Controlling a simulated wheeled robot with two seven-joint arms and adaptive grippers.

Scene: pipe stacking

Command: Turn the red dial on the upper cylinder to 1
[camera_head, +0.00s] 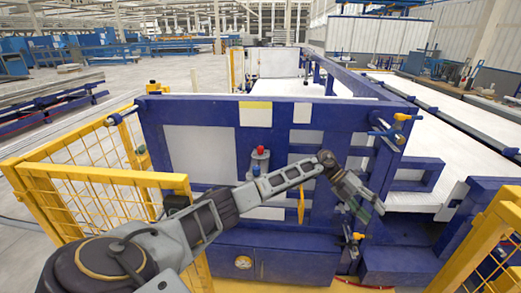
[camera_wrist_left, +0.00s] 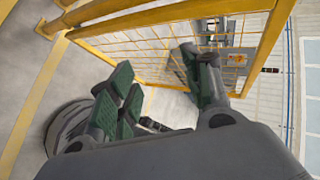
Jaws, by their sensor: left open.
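A small red dial (camera_head: 260,150) sits on top of a grey upright cylinder (camera_head: 261,160) on the front of the blue machine. A blue knob (camera_head: 256,170) is just below it, close to my left forearm. My left arm reaches across the machine front from the left, passing below the red dial. My left gripper (camera_head: 367,204) is to the right of and lower than the dial, well apart from it. The left wrist view shows its green-padded fingers (camera_wrist_left: 165,85) spread open with nothing between them. The dial's marks are too small to read. My right gripper is not in view.
The blue machine frame (camera_head: 193,107) stands directly ahead. A yellow mesh fence (camera_head: 95,200) is at the left, and another yellow fence (camera_head: 490,245) at the lower right. Yellow-handled valves (camera_head: 402,117) stick out at the machine's upper right. A round gauge (camera_head: 243,262) is low down.

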